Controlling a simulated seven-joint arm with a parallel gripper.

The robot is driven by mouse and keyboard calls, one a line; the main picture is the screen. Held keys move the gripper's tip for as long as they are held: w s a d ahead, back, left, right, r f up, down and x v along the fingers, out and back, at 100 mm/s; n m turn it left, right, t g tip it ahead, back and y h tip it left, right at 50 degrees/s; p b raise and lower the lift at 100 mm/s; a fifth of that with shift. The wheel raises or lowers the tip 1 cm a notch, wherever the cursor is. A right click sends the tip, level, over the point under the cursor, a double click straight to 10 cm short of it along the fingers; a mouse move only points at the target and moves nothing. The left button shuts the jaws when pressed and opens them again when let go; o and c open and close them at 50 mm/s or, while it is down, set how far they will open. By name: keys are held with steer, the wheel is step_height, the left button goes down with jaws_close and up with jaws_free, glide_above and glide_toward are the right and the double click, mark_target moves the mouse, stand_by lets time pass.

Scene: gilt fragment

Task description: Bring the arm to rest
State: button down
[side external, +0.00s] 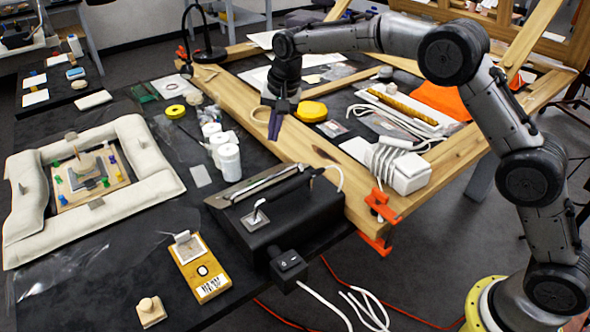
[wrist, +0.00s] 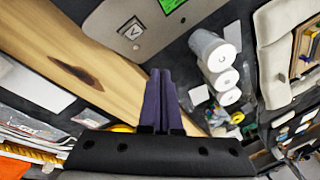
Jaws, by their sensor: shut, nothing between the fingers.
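My gripper (side external: 274,132) is shut and empty, with its dark purple fingers pointing down over the wooden frame beam (side external: 285,142) at the middle of the side view. In the wrist view the shut fingers (wrist: 157,75) are pressed together, with the beam (wrist: 75,60) to their left. I cannot tell exactly how high the fingertips are above the beam. My arm reaches in from the right, bent at its joints, and its gripper holds nothing.
White jars (side external: 229,162) stand left of my gripper; they also show in the wrist view (wrist: 212,50). A black box with a handle (side external: 285,215) sits in front. Pale padded rolls (side external: 150,160) surround a pegged board (side external: 88,180). Cables (side external: 400,125) and an orange clamp (side external: 380,205) lie right.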

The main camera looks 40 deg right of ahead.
steer(key=s+d+r+t, duration=0.1)
steer(key=s+d+r, duration=0.15)
steer(key=r, duration=0.45)
steer(key=s+d+r+t, duration=0.1)
steer(key=s+d+r, duration=0.15)
steer(key=r, duration=0.45)
steer(key=s+d+r+t, duration=0.1)
steer(key=s+d+r, duration=0.1)
steer(key=s+r, duration=0.35)
steer(key=s+d+r+t, duration=0.1)
steer(key=s+d+r, duration=0.1)
steer(key=s, duration=0.6)
steer(key=s+d+f+n, duration=0.2)
steer(key=s+f+n, duration=0.1)
steer(key=s, duration=1.2)
steer(key=s+d+f+n+g, duration=0.1)
steer(key=s+f+n, duration=0.4)
steer(key=s+f, duration=0.3)
step_height(320, 180, down, 2)
steer(key=shift+s+f+h, duration=0.1)
steer(key=shift+s+h, duration=0.3)
